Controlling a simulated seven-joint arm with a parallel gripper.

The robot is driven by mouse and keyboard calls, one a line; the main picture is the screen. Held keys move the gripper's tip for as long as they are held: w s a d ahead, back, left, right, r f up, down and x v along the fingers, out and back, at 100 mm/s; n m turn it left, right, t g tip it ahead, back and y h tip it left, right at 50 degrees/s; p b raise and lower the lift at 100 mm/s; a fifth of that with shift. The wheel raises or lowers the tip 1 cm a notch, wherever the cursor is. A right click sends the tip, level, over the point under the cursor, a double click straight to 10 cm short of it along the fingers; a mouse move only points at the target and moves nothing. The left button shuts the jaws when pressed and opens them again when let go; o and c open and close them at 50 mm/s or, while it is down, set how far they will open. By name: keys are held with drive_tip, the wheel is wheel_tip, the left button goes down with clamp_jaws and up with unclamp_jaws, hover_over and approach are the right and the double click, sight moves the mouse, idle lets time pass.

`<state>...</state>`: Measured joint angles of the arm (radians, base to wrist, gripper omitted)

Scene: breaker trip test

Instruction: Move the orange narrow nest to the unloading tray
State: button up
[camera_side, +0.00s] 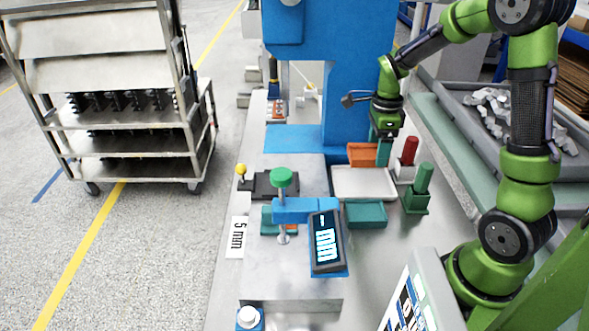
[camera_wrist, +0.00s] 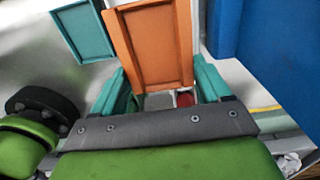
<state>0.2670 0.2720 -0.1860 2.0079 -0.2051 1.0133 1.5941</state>
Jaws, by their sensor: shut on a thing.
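The orange narrow nest (camera_side: 361,154) is a shallow rectangular tray behind the white tray (camera_side: 362,183), close to the blue machine column. My gripper (camera_side: 383,152) points down at its right end. In the wrist view the orange nest (camera_wrist: 152,45) extends away from between my teal fingers (camera_wrist: 160,90), which are shut on its near end. Whether the nest is clear of the surface is hard to tell. The white tray looks empty; no label shows which tray is the unloading tray.
A teal tray (camera_side: 365,215) lies in front of the white tray. The blue machine column (camera_side: 350,75) rises behind. The gauge (camera_side: 326,242) and green-knobbed fixture (camera_side: 281,177) stand at front left.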

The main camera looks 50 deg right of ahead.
wheel_tip(320, 180, down, 8)
drive_tip(key=shift+r, duration=0.1)
idle(0.4)
drive_tip(key=o, duration=1.2)
drive_tip(key=shift+f, duration=0.2)
drive_tip(key=shift+o, duration=0.2)
wheel_tip(320, 180, up, 12)
drive_tip(key=shift+a+r, duration=0.1)
drive_tip(key=shift+r, duration=0.05)
drive_tip(key=s+a+r+n+t+y, duration=0.1)
drive_tip(key=s+a+r+n+t, duration=0.2)
drive_tip(key=a+n, duration=0.6)
drive_tip(key=s+a+r+n+t+y, duration=0.1)
drive_tip(key=s+a+r+n+t, duration=0.3)
drive_tip(key=a+n, duration=0.5)
wheel_tip(320, 180, up, 4)
drive_tip(key=s+n, duration=0.2)
drive_tip(key=n, duration=0.3)
drive_tip(key=shift+s+a+f, duration=0.15)
drive_tip(key=shift+s+f, duration=0.1)
